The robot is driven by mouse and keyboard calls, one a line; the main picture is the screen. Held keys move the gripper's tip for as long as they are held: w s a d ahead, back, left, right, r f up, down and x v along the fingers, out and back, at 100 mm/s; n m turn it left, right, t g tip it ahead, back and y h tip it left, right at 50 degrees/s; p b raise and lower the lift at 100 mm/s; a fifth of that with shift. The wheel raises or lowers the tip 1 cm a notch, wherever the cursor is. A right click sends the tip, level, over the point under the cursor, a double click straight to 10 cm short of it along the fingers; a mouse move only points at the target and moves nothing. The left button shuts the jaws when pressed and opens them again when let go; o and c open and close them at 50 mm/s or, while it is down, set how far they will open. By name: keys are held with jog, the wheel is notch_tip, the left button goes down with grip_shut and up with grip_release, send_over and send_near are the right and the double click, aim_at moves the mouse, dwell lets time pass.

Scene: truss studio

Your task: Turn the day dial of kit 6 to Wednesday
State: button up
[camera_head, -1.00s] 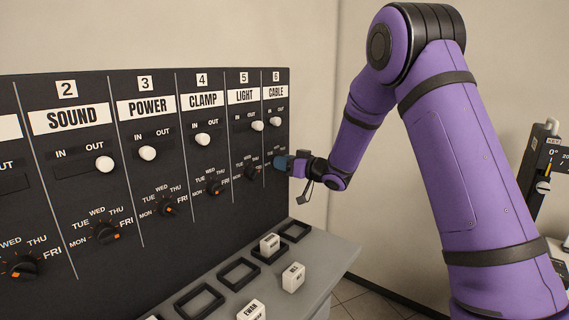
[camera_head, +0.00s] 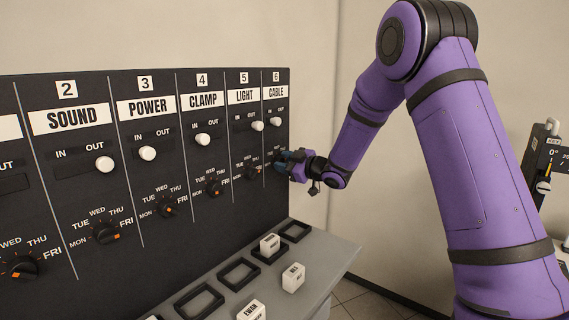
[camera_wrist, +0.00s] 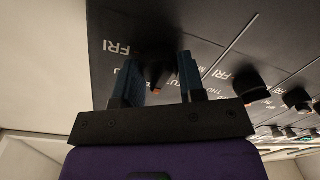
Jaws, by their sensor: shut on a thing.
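The kit 6 panel, labelled CABLE (camera_head: 277,93), is the rightmost column of the black board. Its day dial is a black knob (camera_wrist: 158,72) with an orange mark (camera_wrist: 157,91), seen in the wrist view between my fingers. My gripper (camera_head: 284,160) is at the kit 6 dial in the head view and covers most of it. In the wrist view my gripper (camera_wrist: 160,78) has its two blue fingers on either side of the knob, shut on it. FRI shows beside the knob; the day it points at cannot be read.
The kit 5 dial (camera_head: 252,171) is close to the left of my gripper. The kit 6 white IN/OUT knob (camera_head: 276,121) is just above. A grey shelf (camera_head: 325,262) with black frames and white blocks lies below. Free room is to the right.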

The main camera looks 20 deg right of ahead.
jog(key=shift+n, duration=0.3)
jog(key=o, duration=0.9)
jog(key=shift+s+d, duration=0.1)
jog(key=v, duration=1)
jog(key=shift+s+d, duration=0.15)
jog(key=shift+s, duration=0.1)
jog(key=shift+r, duration=0.1)
